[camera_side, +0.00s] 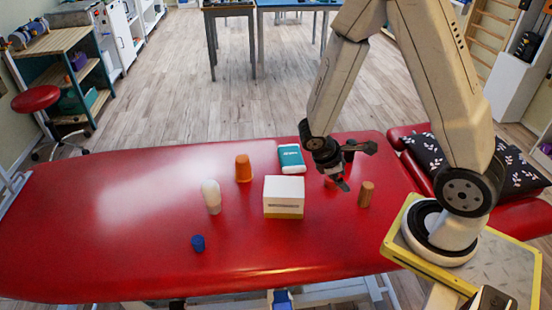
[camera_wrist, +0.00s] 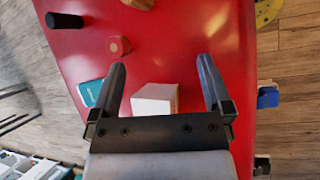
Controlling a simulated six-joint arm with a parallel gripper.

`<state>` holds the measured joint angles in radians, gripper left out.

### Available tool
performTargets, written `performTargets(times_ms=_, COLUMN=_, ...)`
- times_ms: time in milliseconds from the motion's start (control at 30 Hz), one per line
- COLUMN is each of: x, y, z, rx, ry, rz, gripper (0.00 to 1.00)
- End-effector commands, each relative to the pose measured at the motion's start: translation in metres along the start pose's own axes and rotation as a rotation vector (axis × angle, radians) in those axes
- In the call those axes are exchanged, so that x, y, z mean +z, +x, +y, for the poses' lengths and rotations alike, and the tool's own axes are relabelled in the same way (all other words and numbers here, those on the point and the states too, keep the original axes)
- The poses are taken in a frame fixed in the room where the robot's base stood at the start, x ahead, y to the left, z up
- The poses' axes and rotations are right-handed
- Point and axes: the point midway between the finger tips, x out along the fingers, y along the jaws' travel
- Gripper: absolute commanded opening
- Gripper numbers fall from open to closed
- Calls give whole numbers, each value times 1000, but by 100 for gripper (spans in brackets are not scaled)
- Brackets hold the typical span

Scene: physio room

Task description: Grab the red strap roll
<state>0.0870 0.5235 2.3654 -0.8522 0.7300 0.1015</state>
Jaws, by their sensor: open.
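The red strap roll (camera_side: 331,183) lies on the red treatment table, partly hidden behind my gripper in the side view. In the wrist view the roll (camera_wrist: 118,46) shows its round end with a paler centre, beyond and slightly left of the left fingertip. My gripper (camera_side: 359,167) is above the table, open, with nothing between its fingers. In the wrist view the gripper (camera_wrist: 161,63) points its spread fingers over the table. The roll is outside the gap between them.
A brown cylinder (camera_side: 366,194) stands close to the roll. A white box (camera_side: 284,197), teal pack (camera_side: 291,158), orange cup (camera_side: 243,168), pale bottle (camera_side: 211,196) and blue cap (camera_side: 198,243) are left. A black cylinder (camera_wrist: 64,20) lies at upper left. The table's left (camera_side: 90,220) is clear.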

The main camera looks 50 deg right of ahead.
Motion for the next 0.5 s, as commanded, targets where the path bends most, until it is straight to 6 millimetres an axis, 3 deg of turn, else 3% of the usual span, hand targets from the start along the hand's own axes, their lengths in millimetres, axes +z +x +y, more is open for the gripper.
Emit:
performTargets(times_ms=267, x=4, y=46, z=32, rx=169, ry=-256, rz=-210, gripper=100)
performTargets(times_ms=500, x=-4, y=82, z=58, rx=338, ry=-473, rz=-338, gripper=100)
